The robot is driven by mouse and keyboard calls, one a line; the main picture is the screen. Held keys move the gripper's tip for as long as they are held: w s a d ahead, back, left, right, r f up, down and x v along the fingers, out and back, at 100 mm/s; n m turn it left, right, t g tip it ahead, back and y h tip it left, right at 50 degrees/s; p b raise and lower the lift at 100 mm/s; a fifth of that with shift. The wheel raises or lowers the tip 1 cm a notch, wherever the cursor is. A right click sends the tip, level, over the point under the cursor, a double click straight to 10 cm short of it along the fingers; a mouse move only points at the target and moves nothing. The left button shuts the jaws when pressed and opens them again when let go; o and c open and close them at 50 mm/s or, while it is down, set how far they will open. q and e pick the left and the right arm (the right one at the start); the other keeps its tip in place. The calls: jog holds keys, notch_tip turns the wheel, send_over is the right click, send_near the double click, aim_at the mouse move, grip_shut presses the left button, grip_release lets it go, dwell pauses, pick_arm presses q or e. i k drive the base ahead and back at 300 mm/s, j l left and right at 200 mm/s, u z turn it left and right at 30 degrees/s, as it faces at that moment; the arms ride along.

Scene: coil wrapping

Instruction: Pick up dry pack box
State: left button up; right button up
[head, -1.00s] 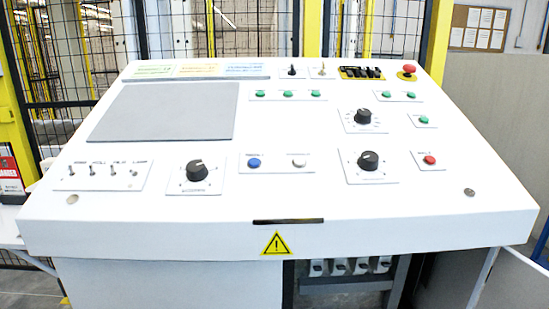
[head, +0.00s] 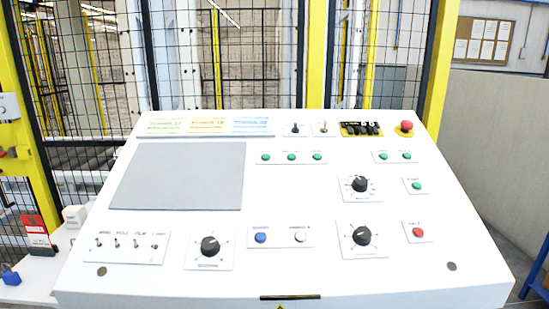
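No dry pack box that I can identify shows in the head view. A white sloped control panel (head: 300,220) fills the middle and bottom of the view. It carries a grey flat plate (head: 180,176), black knobs, small switches, green buttons, a blue button (head: 260,237) and a red emergency button (head: 404,126). Neither of my grippers is in view.
Behind the panel stands a black mesh fence (head: 255,70) with yellow posts (head: 438,60). A grey wall (head: 490,130) with a notice board (head: 482,40) is at the right. A red-and-white box-like item (head: 37,236) and a blue padlock (head: 11,276) are at the left.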

aim_at(74, 216)
jog(key=u, duration=1.3)
jog(key=i+j+u, duration=0.65)
jog(key=u, duration=0.25)
jog(key=i+j+u, duration=0.25)
jog(key=i, duration=0.45)
jog(key=i+u, duration=0.3)
jog(key=i, duration=0.4)
jog(key=i+l+z, duration=0.15)
jog(key=i+z, duration=0.8)
jog(key=i+j+z, duration=0.2)
jog(key=i+z, duration=0.25)
jog(key=i+j+z, duration=0.3)
jog(key=z, duration=0.15)
